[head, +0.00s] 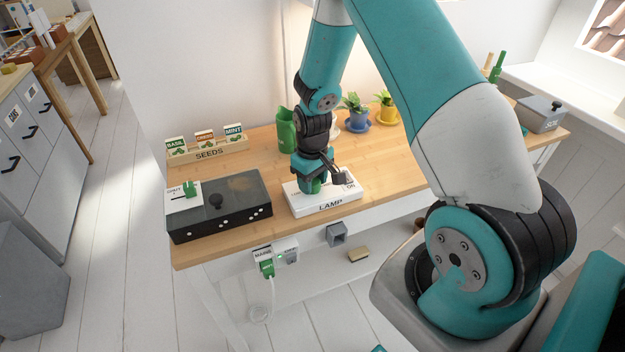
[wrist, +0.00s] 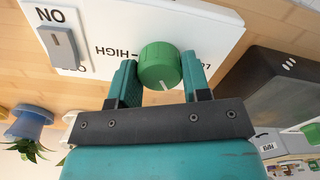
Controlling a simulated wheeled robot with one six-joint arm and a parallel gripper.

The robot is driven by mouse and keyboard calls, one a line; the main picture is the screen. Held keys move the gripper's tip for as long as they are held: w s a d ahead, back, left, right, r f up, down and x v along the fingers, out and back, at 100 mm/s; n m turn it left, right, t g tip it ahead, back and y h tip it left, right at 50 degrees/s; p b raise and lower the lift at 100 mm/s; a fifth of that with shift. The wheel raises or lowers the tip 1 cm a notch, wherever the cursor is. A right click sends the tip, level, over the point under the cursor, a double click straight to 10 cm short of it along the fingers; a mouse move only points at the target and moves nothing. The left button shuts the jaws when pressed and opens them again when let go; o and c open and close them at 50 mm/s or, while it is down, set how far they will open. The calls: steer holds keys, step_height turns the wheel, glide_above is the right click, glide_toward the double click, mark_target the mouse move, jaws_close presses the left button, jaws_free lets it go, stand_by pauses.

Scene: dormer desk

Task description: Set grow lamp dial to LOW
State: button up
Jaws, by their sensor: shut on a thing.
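The lamp box (head: 322,206) is a white block labelled LAMP at the desk's front edge, and it also shows in the wrist view (wrist: 215,25). Its green dial (wrist: 158,62) sits between the two fingers of my gripper (wrist: 160,78), which is shut on it. A white line on the dial points down and to the right in the wrist view. HIGH is printed upside down left of the dial; another label at its right is partly covered by a finger. A grey switch (wrist: 60,47) with an ON label is on the same face. In the head view my gripper (head: 316,186) hides most of the dial.
A black box (head: 222,210) with a knob and a slider panel stands left of the lamp box. Behind are a seed rack (head: 208,152), a green can (head: 286,131) and potted plants (head: 358,122). A plug strip (head: 275,254) hangs below the desk edge.

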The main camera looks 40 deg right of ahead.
mark_target(313, 181)
steer(key=n, duration=0.5)
steer(key=shift+n, duration=0.3)
steer(key=n, duration=0.5)
steer(key=shift+n, duration=0.3)
steer(key=o, duration=0.9)
steer(key=shift+r, duration=0.1)
step_height(313, 181, up, 17)
steer(key=shift+r+b, duration=0.15)
steer(key=shift+b, duration=0.15)
